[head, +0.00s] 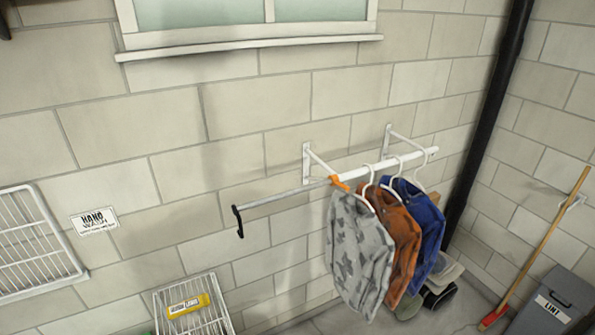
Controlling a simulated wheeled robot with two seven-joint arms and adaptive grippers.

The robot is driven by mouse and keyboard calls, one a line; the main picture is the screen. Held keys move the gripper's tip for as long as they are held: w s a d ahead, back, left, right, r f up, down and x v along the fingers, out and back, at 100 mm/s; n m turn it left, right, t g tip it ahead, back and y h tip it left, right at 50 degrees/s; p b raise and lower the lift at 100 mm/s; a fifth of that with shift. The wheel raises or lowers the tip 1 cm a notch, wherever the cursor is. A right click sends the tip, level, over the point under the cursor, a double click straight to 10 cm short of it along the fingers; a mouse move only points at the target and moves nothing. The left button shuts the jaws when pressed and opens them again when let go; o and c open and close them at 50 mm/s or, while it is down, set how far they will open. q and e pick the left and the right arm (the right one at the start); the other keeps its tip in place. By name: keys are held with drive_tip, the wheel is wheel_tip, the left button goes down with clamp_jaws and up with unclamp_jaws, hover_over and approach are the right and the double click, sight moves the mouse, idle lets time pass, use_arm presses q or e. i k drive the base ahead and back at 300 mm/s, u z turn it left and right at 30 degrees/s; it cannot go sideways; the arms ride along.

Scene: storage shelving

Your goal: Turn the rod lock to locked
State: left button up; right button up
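A wall-mounted rod (280,196) runs out from two white brackets, with a thicker white tube (400,154) at the right and a thin grey part at the left. A black end piece (238,221) hangs at the left tip. An orange piece (339,182) sits around the rod where thin and thick parts meet; it looks like the rod lock, but I cannot tell its setting. Grey patterned (358,255), rust-orange (402,235) and blue (424,212) garments hang on white hangers from the thick part. Neither gripper is in view.
A wire rack (35,245) is on the left wall, beside a hand wash sign (95,221). A wire basket (192,306) with a yellow item (188,306) is below. A broom (540,245), a grey lint bin (553,303) and a black pipe (489,110) stand at right.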

sight(335, 177)
drive_tip(key=u, duration=0.75)
drive_tip(key=k, duration=0.7)
drive_tip(key=z, duration=0.95)
